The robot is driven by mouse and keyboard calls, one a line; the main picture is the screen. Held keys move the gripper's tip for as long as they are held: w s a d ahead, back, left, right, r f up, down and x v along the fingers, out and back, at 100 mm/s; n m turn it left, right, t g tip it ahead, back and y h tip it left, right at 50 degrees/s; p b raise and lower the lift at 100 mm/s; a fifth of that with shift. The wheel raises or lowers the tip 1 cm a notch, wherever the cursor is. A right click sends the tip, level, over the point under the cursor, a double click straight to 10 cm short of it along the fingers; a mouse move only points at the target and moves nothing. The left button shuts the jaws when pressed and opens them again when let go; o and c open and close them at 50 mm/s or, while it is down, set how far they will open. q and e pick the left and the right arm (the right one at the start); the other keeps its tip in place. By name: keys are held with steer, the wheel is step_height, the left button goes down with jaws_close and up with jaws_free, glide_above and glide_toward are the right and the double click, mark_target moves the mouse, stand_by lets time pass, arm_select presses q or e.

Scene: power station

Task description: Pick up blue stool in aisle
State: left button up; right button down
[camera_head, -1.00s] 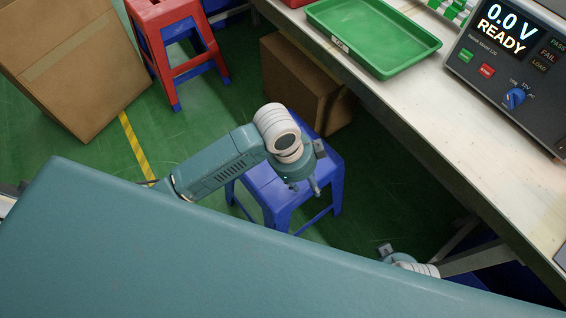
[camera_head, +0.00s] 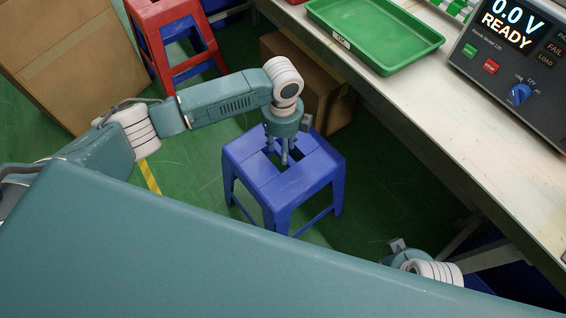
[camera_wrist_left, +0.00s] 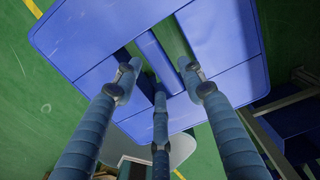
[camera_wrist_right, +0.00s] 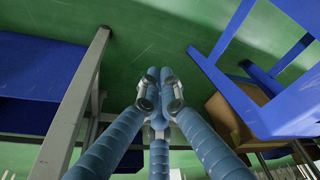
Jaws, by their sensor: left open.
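The blue stool (camera_head: 305,185) stands upright on the floor in the middle of the head view. Its seat has a cut-out in the centre. My left gripper (camera_head: 285,157) points down over the seat, at the cut-out. In the left wrist view my left gripper (camera_wrist_left: 161,80) has its fingers spread and empty above the slots of the stool seat (camera_wrist_left: 90,35); I cannot tell whether the tips touch it. My right gripper (camera_wrist_right: 160,82) is low beside the stool (camera_wrist_right: 235,95), its fingertips close together with nothing seen between them.
A red stool (camera_head: 160,40) and a large carton (camera_head: 75,60) stand behind at the left. A smaller carton (camera_head: 310,95) is behind the blue stool. A workbench (camera_head: 470,130) with a green tray (camera_head: 375,35) and a meter (camera_head: 515,60) runs along the right. Green floor shows around the stool.

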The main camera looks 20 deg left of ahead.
arm_select(q)
steer(key=f+b, duration=0.1)
steer(key=f, duration=0.3)
steer(key=shift+a+f, duration=0.15)
steer(key=shift+a, duration=0.05)
steer(key=shift+f, duration=0.25)
jaws_close()
steer(key=shift+w+r, duration=0.1)
arm_select(e)
steer(key=v, duration=0.6)
steer(key=shift+w+r, duration=0.15)
steer(key=shift+w, duration=0.1)
